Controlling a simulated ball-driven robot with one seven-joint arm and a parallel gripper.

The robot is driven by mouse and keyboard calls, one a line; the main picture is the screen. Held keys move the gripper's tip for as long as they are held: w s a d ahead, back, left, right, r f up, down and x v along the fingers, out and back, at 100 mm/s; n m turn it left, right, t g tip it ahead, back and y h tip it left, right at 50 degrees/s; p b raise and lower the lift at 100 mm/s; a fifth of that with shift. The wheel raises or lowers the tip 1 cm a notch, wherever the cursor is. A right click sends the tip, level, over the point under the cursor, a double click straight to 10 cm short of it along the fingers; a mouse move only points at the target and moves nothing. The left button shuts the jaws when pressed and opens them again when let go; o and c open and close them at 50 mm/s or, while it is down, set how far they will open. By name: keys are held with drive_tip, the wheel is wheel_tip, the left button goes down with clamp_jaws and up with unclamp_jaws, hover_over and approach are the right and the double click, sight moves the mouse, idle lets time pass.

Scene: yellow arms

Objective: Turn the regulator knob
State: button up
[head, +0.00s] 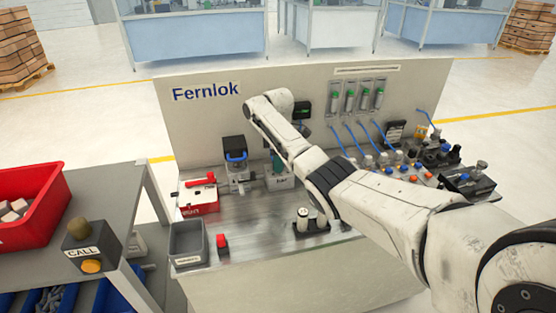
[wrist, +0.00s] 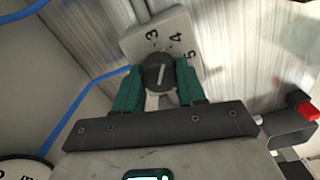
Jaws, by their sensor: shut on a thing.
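The regulator knob (wrist: 159,76) is a dark round knob with a pale pointer line, on a light housing with a number dial (wrist: 160,32). The numbers 3, 4 and 5 show above and to its right. In the wrist view my gripper (wrist: 158,82) has its two green fingers on either side of the knob, shut on it. In the head view my gripper (head: 276,170) is low near the middle of the bench, mostly behind my arm. The knob is hidden there.
A grey bin (head: 187,243) and a red block (head: 222,243) lie at the bench's front left. A red-handled box (head: 198,191) stands behind them. Blue hoses and fittings (head: 430,160) crowd the right. The upright Fernlok panel (head: 205,115) closes the back.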

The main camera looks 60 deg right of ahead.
drive_tip(key=shift+w+n, duration=0.1)
drive_tip(key=shift+n, duration=0.3)
drive_tip(key=o, duration=1.1)
drive_tip(key=shift+c, duration=0.2)
wheel_tip(320, 180, up, 11)
drive_tip(key=b, duration=0.1)
drive_tip(key=shift+f, duration=0.1)
idle(0.4)
